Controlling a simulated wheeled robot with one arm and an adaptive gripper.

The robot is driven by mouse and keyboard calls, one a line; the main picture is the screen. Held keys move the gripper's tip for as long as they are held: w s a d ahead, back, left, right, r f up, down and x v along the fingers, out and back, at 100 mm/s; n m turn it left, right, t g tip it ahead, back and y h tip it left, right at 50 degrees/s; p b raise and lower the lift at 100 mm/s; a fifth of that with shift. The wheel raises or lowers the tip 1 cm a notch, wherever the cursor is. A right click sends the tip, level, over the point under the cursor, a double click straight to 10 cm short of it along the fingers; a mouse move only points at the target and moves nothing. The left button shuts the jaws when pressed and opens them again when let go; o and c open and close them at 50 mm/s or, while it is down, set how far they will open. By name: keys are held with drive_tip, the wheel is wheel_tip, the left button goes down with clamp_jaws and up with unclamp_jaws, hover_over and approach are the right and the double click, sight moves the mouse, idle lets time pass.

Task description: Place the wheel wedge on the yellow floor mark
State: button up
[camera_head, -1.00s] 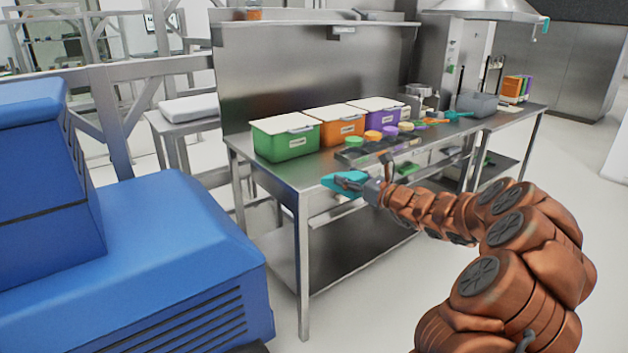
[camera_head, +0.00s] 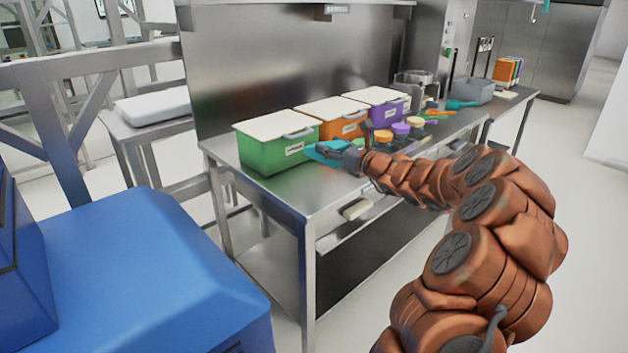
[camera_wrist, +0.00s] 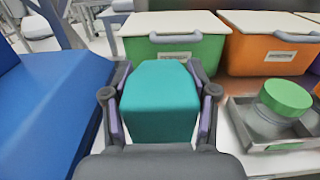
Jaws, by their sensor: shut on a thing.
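The wheel wedge (camera_wrist: 160,100) is a teal block; in the wrist view it sits between the two fingers of my gripper (camera_wrist: 158,95), which is shut on it. In the head view the wedge (camera_head: 328,150) shows as a small teal shape at the tip of my gripper (camera_head: 340,153), in front of the green bin and over the steel table's front left part. I cannot tell whether it touches the table. No yellow floor mark shows in either view.
Green (camera_head: 277,155), orange (camera_head: 334,135) and purple (camera_head: 385,110) lidded bins line the steel table (camera_head: 225,152). Small jars with coloured lids (camera_head: 400,128) stand in front. A large blue body (camera_head: 150,275) is close on the left. Pale floor (camera_head: 580,220) is open at right.

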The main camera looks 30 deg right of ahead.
drive_tip(key=shift+w+d+f, duration=0.1)
drive_tip(key=shift+w+f, duration=0.05)
drive_tip(key=shift+f, duration=4.8)
drive_tip(key=shift+f, duration=0.1)
drive_tip(key=o, duration=1.5)
